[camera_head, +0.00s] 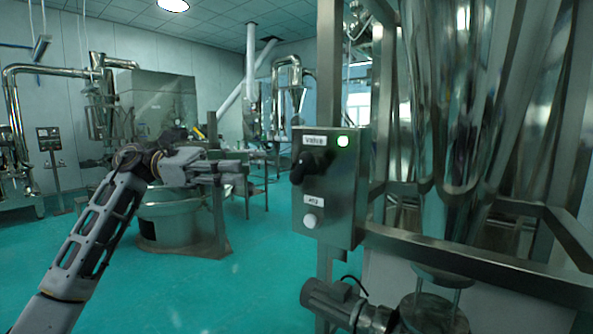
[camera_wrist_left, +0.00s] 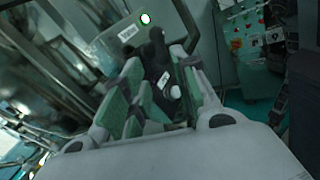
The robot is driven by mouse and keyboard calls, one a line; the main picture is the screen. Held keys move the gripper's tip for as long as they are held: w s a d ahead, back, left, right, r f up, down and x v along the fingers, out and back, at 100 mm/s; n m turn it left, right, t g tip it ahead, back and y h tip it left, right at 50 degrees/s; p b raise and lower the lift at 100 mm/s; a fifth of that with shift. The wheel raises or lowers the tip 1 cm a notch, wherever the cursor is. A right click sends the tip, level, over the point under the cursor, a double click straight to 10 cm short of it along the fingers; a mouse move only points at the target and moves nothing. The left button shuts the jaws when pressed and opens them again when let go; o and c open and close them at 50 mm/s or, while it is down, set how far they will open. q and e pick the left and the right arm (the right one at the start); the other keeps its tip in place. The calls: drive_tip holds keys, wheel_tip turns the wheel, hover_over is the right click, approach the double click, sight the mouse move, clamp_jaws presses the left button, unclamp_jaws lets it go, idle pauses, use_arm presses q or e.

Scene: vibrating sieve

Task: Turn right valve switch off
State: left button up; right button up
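A grey metal control box (camera_head: 335,190) stands right of centre in the head view, with a label reading "Valve" and a lit green lamp (camera_head: 343,141). Below the label is a black valve switch (camera_head: 303,168); its exact angle is hard to tell. My left gripper (camera_head: 241,171) points at the box from the left, apart from the switch. In the left wrist view the left gripper (camera_wrist_left: 160,78) is open and empty, and the black switch (camera_wrist_left: 157,45) shows beyond and between its fingers. My right gripper is not in view.
A white button (camera_head: 311,220) sits below the switch on the box. Steel frame bars (camera_head: 470,258) and shiny vessels (camera_head: 460,90) stand to the right. A motor (camera_head: 340,302) is below the box. Open green floor (camera_head: 220,285) lies to the left.

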sight(301, 180)
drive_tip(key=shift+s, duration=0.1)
use_arm(q)
drive_tip(key=shift+d, duration=0.2)
drive_tip(key=d, duration=0.4)
drive_tip(key=s+d, duration=0.1)
drive_tip(key=d, duration=0.3)
drive_tip(key=d+p, duration=0.1)
drive_tip(key=d, duration=0.3)
drive_tip(key=shift+s+d, duration=0.15)
drive_tip(key=shift+d, duration=0.55)
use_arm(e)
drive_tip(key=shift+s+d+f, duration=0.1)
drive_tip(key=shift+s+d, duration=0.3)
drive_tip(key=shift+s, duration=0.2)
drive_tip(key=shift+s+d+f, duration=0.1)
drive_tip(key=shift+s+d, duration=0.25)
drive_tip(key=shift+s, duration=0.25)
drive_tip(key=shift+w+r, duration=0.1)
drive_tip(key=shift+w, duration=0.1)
use_arm(q)
clamp_jaws()
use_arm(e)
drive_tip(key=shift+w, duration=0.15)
